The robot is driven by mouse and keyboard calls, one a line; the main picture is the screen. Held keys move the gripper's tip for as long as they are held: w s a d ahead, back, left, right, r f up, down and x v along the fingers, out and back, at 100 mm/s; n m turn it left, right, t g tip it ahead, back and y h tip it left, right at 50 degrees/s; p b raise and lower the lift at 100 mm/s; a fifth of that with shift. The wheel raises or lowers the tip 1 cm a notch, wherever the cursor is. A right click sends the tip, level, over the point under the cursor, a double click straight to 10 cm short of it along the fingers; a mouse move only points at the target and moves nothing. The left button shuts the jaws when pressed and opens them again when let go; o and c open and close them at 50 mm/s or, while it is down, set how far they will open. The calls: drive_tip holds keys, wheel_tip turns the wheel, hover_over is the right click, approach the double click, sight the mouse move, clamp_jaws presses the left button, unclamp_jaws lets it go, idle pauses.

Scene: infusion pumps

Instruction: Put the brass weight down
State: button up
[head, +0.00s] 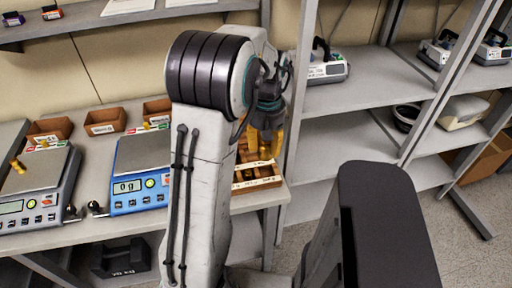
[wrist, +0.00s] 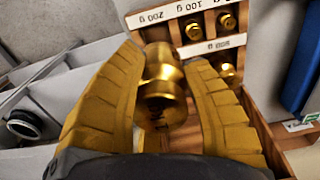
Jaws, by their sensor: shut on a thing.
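My gripper (wrist: 165,100) has yellow fingers shut on a brass weight (wrist: 160,82), a rounded cylinder with a narrower neck. The weight hangs over the front part of a wooden weight box (wrist: 262,118); whether it touches the box cannot be told. The box has labelled slots, with smaller brass weights (wrist: 194,28) in several of them. In the head view my gripper (head: 265,140) points down over the wooden box (head: 262,183) at the bench's right end. The held weight is not clear there, hidden by fingers and arm.
A blue scale (head: 125,203) reading 0 g stands left of the box, partly behind my arm. A grey scale (head: 14,224) farther left has a small brass weight (head: 17,166) on it. Brown bins (head: 104,121) line the back. Grey shelves (head: 345,93) stand to the right.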

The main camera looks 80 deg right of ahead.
drive_tip(key=w+d+f, duration=0.1)
drive_tip(key=d, duration=0.1)
drive_tip(key=w+d+f+p, duration=0.1)
drive_tip(key=d+f, duration=0.1)
drive_tip(key=w+d+f, duration=0.1)
drive_tip(key=d, duration=0.1)
drive_tip(key=shift+w+d+f, duration=0.15)
drive_tip(key=shift+w+d, duration=0.1)
drive_tip(key=shift+w, duration=0.1)
drive_tip(key=shift+f+p, duration=0.1)
drive_tip(key=shift+p, duration=0.35)
drive_tip(key=shift+f+p, duration=0.55)
drive_tip(key=shift+p, duration=0.2)
drive_tip(key=shift+f, duration=1.35)
drive_tip(key=shift+f, duration=0.15)
drive_tip(key=o, duration=1.2)
drive_tip(key=shift+a, duration=0.1)
drive_tip(key=shift+r+b, duration=1.1)
drive_tip(key=shift+r, duration=5)
